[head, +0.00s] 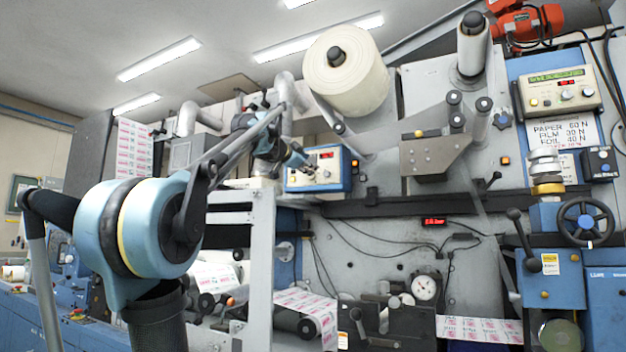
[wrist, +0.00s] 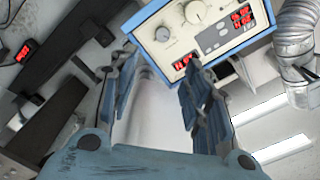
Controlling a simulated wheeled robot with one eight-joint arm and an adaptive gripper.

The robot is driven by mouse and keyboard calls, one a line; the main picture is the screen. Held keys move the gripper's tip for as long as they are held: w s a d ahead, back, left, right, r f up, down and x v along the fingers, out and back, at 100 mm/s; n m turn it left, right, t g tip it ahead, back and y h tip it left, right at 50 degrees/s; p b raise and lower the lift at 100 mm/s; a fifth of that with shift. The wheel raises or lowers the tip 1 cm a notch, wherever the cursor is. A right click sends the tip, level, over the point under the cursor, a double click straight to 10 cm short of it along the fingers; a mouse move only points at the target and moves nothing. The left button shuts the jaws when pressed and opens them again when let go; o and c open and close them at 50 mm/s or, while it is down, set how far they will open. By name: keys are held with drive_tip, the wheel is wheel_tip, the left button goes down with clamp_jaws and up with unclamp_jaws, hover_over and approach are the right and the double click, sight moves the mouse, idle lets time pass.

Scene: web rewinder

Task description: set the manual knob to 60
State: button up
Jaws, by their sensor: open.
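A blue-edged control box with a pale face (head: 325,169) is on the machine, just right of my gripper (head: 299,160) in the head view. The wrist view shows this box (wrist: 188,50) tilted, with red displays, a grey knob (wrist: 163,34) and a larger pale knob (wrist: 195,12). Their labels and pointer settings are too small to read, so I cannot tell which is the manual knob. My gripper (wrist: 158,75) is open and empty in the wrist view. Its fingers are below the knobs in that picture and appear apart from them.
A second panel (head: 561,90) with a green display and knobs is at the upper right. A large white roll (head: 345,75) is above the box. A dark rail (head: 430,204) runs below it. A silver duct (wrist: 295,50) is at the right in the wrist view.

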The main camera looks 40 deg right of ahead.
sight(326, 174)
drive_tip(key=x, duration=1.7)
drive_tip(key=shift+w, duration=0.45)
clamp_jaws()
